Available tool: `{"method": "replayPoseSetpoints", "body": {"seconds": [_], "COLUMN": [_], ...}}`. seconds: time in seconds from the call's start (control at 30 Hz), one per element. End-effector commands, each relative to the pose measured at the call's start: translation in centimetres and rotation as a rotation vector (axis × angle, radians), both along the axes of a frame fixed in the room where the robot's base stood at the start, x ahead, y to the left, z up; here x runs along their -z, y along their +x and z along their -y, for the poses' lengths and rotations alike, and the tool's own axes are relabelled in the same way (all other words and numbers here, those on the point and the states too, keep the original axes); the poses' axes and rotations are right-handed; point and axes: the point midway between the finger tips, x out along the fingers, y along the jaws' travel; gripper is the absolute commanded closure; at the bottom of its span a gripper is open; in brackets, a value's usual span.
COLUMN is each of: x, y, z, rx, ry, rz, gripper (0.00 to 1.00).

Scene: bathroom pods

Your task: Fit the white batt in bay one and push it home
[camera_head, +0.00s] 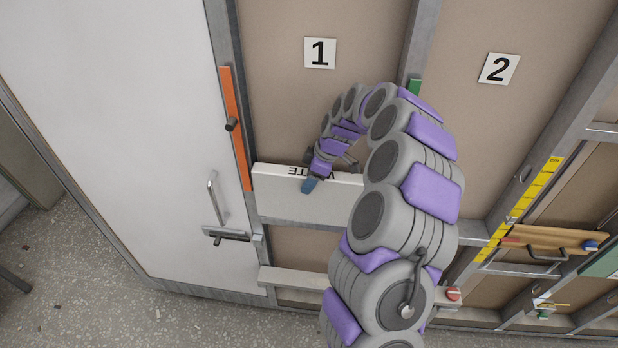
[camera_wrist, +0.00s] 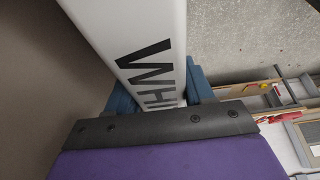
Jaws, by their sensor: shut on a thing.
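The white batt (camera_head: 285,203) is in the lower part of bay one, under the "1" plate (camera_head: 320,53). Its narrow top face carries black lettering, partly hidden by my gripper. Its right end is hidden behind my arm. My gripper (camera_head: 317,181) is shut on the batt's top edge, with a blue finger against its front face. In the wrist view the batt (camera_wrist: 125,30) runs between my blue fingers, and the gripper (camera_wrist: 160,92) has one on each side. I cannot tell how deep the batt sits in the bay.
An orange bar (camera_head: 235,130) lines the bay's left stud, and a green block (camera_head: 414,86) is on the right stud. A white door (camera_head: 120,120) with a handle stands left. Bay two's plate (camera_head: 498,69) is right. A pale ledge (camera_head: 295,280) runs below. Bay one is bare above the batt.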

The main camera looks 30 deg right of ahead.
Motion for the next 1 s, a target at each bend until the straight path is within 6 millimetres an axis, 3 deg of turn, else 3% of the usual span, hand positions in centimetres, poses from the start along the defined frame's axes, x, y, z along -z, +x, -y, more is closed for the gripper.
{"method": "replayPoseSetpoints", "body": {"seconds": [0.47, 0.5, 0.8, 1.0], "x": [0.75, 0.74, 0.67, 0.66], "y": [0.03, 0.02, -0.02, -0.02], "z": [-0.20, -0.18, -0.08, -0.06], "rx": [0.001, 0.001, 0.001, 0.000], "ry": [0.000, 0.000, 0.001, -0.001], "rz": [0.000, 0.000, 0.001, 0.001], "gripper": [1.00, 0.46, 0.18, 0.18]}}
